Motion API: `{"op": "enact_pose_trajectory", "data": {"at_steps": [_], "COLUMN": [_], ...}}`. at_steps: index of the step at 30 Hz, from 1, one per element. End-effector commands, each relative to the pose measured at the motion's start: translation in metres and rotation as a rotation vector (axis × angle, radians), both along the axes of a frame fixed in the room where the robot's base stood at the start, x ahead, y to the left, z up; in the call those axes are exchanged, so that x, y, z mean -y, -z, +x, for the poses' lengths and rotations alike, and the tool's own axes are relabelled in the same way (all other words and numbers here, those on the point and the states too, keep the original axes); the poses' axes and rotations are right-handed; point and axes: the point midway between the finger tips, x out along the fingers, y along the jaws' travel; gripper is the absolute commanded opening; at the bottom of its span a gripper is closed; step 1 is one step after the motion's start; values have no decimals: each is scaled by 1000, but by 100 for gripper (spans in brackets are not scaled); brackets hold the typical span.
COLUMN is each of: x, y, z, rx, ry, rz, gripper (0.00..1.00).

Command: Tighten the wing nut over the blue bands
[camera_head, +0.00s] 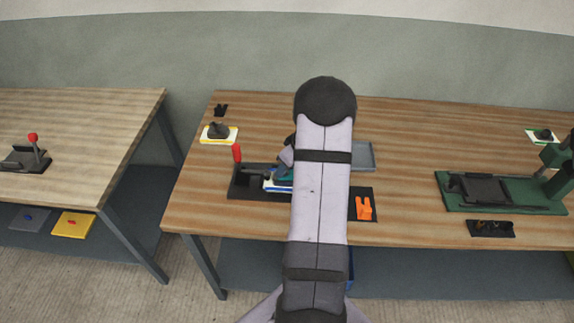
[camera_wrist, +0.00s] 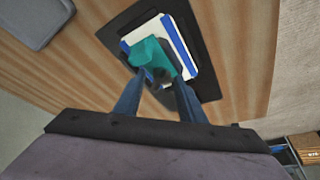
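In the wrist view a teal mould (camera_wrist: 150,52) sits on a white plate with blue bands (camera_wrist: 181,42), on a black base (camera_wrist: 206,62). My gripper (camera_wrist: 161,76) reaches down to the near end of the teal mould, with a finger on each side of a small dark part. That part may be the wing nut, but it is too blurred to tell. Whether the fingers touch it does not show. In the head view the black base (camera_head: 242,187) and the blue-edged plate (camera_head: 272,187) are partly behind my arm, which hides most of the gripper.
A red-handled lever (camera_head: 237,153) stands at the base's left end. A grey tray (camera_head: 363,156) and an orange piece (camera_head: 363,208) lie right of my arm. A yellow-edged plate with a dark part (camera_head: 218,133) is back left. A green fixture (camera_head: 500,193) stands far right.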

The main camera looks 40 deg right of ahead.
Motion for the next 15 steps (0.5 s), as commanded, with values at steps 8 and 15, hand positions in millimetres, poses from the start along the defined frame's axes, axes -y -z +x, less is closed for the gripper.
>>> {"op": "enact_pose_trajectory", "data": {"at_steps": [8,15], "x": [0,0], "y": [2,1], "z": [1,1], "rx": [0,0], "ry": [0,0], "rz": [0,0], "gripper": [37,0]}}
